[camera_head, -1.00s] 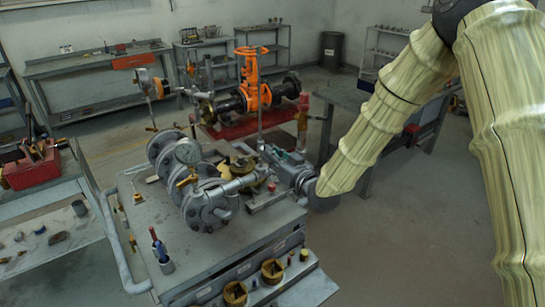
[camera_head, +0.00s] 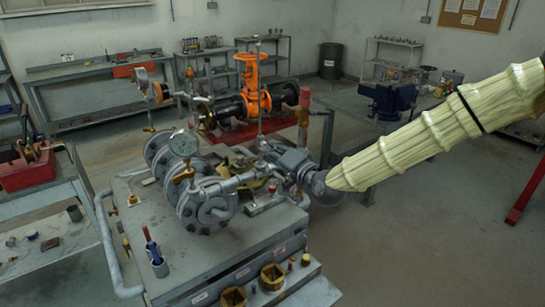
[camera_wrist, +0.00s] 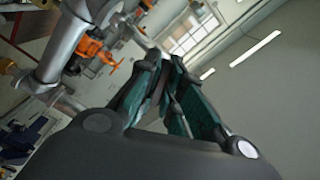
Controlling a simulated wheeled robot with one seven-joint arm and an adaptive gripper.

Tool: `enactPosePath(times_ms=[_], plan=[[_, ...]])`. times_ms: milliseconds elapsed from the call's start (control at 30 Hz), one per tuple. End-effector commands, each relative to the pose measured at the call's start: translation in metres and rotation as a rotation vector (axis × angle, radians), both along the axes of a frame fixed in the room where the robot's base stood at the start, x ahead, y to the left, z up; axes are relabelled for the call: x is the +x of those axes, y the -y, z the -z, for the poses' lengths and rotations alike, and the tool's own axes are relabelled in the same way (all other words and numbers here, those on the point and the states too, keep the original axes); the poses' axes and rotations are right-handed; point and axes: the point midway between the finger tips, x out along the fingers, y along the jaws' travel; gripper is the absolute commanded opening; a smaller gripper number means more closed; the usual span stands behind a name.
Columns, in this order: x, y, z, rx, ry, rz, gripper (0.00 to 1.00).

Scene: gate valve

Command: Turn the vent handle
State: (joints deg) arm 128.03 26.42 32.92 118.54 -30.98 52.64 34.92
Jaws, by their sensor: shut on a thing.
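My gripper (camera_head: 268,152) reaches in from the right to the pipe assembly on the metal bench. In the wrist view its dark fingers with teal pads (camera_wrist: 171,66) come together at the tips. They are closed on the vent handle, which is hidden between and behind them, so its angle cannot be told. The grey flanged valve (camera_head: 207,207) with a round gauge (camera_head: 184,143) stands just left of the gripper. A thick grey pipe (camera_wrist: 66,42) passes left of the fingers in the wrist view.
An orange gate valve (camera_head: 252,88) on a black pipe stands behind; it also shows in the wrist view (camera_wrist: 96,50). The floor (camera_head: 440,240) to the right is open.

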Motion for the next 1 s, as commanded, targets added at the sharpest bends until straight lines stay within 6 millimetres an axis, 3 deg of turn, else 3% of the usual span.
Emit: enactPosePath(times_ms=[500,1000], plan=[[0.0015,0.0024,0.0029,0.327,-0.235,0.005,0.0],[0.0014,0.0017,-0.0001,0.424,-0.305,0.005,0.0]])
